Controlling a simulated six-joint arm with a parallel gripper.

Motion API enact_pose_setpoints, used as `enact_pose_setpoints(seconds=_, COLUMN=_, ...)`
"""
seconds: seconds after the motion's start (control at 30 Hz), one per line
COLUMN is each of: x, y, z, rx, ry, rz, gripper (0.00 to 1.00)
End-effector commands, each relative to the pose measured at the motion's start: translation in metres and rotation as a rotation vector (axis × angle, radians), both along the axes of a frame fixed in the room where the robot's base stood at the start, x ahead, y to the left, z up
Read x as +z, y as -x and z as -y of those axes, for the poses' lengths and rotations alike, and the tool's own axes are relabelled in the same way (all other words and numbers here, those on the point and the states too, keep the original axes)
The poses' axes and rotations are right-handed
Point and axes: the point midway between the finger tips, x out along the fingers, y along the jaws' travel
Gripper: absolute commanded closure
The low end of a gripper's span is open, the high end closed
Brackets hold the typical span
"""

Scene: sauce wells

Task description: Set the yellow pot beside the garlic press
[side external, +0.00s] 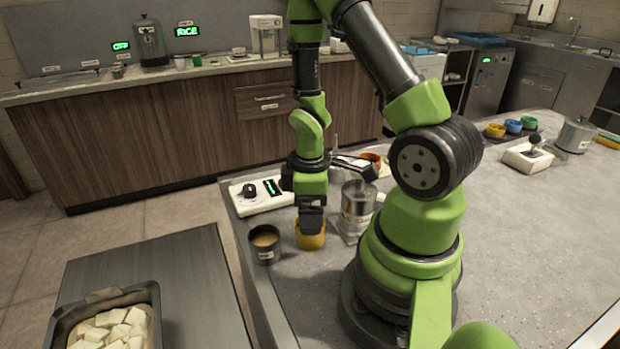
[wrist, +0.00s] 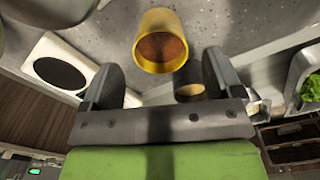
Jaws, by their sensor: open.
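The yellow pot (side external: 310,240) stands upright on the grey counter, directly below my gripper (side external: 311,214). In the wrist view the yellow pot (wrist: 149,62) shows a reddish-brown inside and lies just beyond the tips of my open gripper (wrist: 163,66), roughly centred between the fingers. I see no clear grip on it; whether a finger touches it cannot be told. A dark-handled metal tool (side external: 355,166) lies behind, near a metal canister; I cannot tell if it is the garlic press.
A dark cup with tan contents (side external: 265,243) stands close left of the pot. A metal canister (side external: 356,208) stands close right. A white appliance with a green display (side external: 258,196) is behind. Small coloured pots (side external: 513,127) sit far right. The counter's right side has bare room.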

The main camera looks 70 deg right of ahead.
Motion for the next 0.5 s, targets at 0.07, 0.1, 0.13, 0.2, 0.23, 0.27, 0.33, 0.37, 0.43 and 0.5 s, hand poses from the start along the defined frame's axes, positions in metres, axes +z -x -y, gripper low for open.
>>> enact_pose_setpoints(seconds=0.07, x=0.015, y=0.000, z=0.001, rx=0.000, ry=0.005, rz=0.005, gripper=0.14)
enact_pose_setpoints(seconds=0.1, x=0.022, y=-0.001, z=0.001, rx=-0.001, ry=0.007, rz=0.006, gripper=0.14)
enact_pose_setpoints(seconds=0.13, x=0.026, y=-0.001, z=0.001, rx=0.000, ry=0.007, rz=0.006, gripper=0.14)
enact_pose_setpoints(seconds=0.2, x=0.037, y=-0.001, z=0.001, rx=0.000, ry=0.006, rz=0.007, gripper=0.14)
enact_pose_setpoints(seconds=0.23, x=0.041, y=0.000, z=0.000, rx=0.000, ry=0.005, rz=0.006, gripper=0.14)
enact_pose_setpoints(seconds=0.27, x=0.045, y=0.000, z=0.000, rx=0.001, ry=0.004, rz=0.006, gripper=0.14)
enact_pose_setpoints(seconds=0.33, x=0.054, y=-0.001, z=0.001, rx=-0.001, ry=0.003, rz=0.006, gripper=0.14)
enact_pose_setpoints(seconds=0.37, x=0.057, y=-0.001, z=0.001, rx=0.001, ry=0.003, rz=0.005, gripper=0.14)
enact_pose_setpoints(seconds=0.43, x=0.062, y=0.000, z=0.000, rx=0.001, ry=0.002, rz=0.003, gripper=0.14)
enact_pose_setpoints(seconds=0.5, x=0.066, y=0.000, z=0.000, rx=0.000, ry=0.002, rz=0.002, gripper=0.14)
